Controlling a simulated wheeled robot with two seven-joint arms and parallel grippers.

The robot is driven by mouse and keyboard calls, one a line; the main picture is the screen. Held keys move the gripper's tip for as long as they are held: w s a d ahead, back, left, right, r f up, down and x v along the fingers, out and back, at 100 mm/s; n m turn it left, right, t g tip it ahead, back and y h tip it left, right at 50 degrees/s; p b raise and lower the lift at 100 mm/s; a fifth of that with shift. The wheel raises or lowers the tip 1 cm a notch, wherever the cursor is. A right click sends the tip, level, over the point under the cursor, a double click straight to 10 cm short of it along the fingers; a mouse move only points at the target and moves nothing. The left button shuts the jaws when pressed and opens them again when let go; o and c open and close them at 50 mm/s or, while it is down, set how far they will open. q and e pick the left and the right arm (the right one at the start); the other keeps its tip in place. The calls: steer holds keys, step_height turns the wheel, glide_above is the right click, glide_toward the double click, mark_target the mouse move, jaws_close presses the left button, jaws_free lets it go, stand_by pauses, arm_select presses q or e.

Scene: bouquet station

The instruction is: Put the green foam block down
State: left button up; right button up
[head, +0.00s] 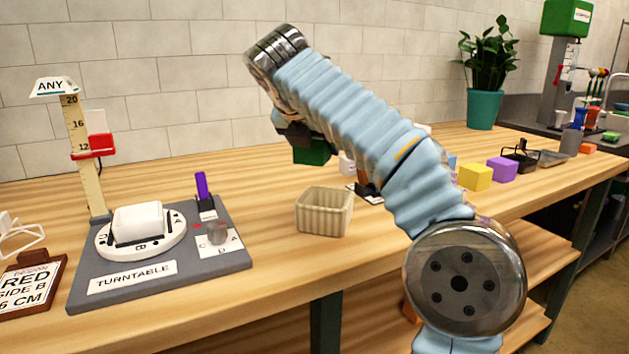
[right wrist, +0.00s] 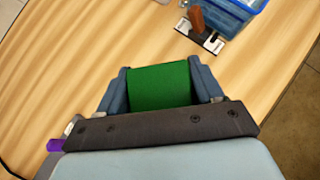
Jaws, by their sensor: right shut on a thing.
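The green foam block (right wrist: 160,87) is held between the two fingers of my right gripper (right wrist: 160,78) in the right wrist view. In the head view the block (head: 312,152) shows as a dark green patch below my right gripper (head: 296,135), partly hidden by my arm. It looks held above the wooden table (head: 270,260); the exact gap cannot be told. My left gripper is not in view.
A grey turntable station (head: 160,285) with a height post (head: 80,150) stands at left. A cream basket (head: 324,212) stands in the middle. Yellow (head: 475,177) and purple (head: 502,169) blocks lie at right. Bare wood shows around the basket.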

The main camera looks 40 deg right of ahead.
steer(key=w+d+f, duration=0.3)
steer(key=w+f, duration=0.1)
steer(key=w+d+f+b, duration=0.1)
steer(key=w+d+f, duration=0.1)
steer(key=f, duration=0.1)
steer(key=shift+w+d, duration=0.15)
steer(key=shift+d, duration=0.15)
steer(key=shift+w+d+f, duration=0.1)
steer(key=shift+d+f, duration=0.05)
steer(key=shift+f, duration=0.1)
step_height(320, 180, down, 3)
steer(key=shift+w+d+b, duration=0.15)
steer(key=shift+b, duration=0.7)
steer(key=shift+f, duration=0.15)
steer(key=shift+f, duration=0.15)
steer(key=o, duration=1.1)
steer(key=shift+o, duration=0.2)
